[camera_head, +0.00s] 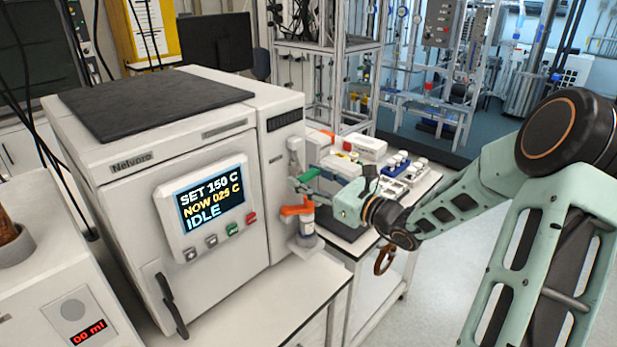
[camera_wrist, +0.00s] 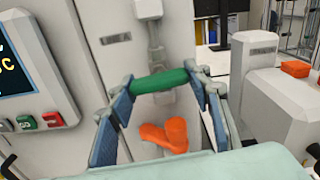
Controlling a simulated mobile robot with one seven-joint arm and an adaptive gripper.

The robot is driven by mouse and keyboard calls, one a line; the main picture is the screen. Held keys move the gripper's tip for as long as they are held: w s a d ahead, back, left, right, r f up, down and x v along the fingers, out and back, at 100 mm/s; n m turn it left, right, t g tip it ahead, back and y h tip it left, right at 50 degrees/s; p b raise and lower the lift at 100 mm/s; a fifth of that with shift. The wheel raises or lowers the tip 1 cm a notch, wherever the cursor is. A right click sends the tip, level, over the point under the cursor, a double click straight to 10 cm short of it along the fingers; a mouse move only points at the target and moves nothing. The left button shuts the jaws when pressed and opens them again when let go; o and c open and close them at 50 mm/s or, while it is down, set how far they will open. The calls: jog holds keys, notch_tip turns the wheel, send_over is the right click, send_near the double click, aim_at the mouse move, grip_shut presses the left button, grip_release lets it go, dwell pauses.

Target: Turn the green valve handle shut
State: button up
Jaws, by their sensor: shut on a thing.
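The green valve handle (camera_head: 308,174) is on the right side of the oven-like unit, above an orange handle (camera_head: 297,210). In the wrist view the green handle (camera_wrist: 160,80) lies nearly level, slightly higher at its right end, between the blue-padded fingers of my gripper (camera_wrist: 163,90). The fingers are shut on its two ends. My gripper also shows in the head view (camera_head: 322,184), reaching in from the right. The orange handle (camera_wrist: 165,136) sits just below in the wrist view. The valve body behind the green handle is partly hidden.
The unit's display (camera_head: 210,196) reads SET 150 C, NOW 025 C, IDLE. A bench (camera_head: 352,245) with white boxes and small bottles stands behind my gripper. A brown ring (camera_head: 384,260) hangs at the bench's edge. Open floor lies to the right.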

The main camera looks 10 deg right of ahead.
jog(key=shift+r+m+p, duration=0.1)
jog(key=shift+m+p, duration=0.5)
jog(key=o, duration=1.2)
jog(key=v, duration=1.2)
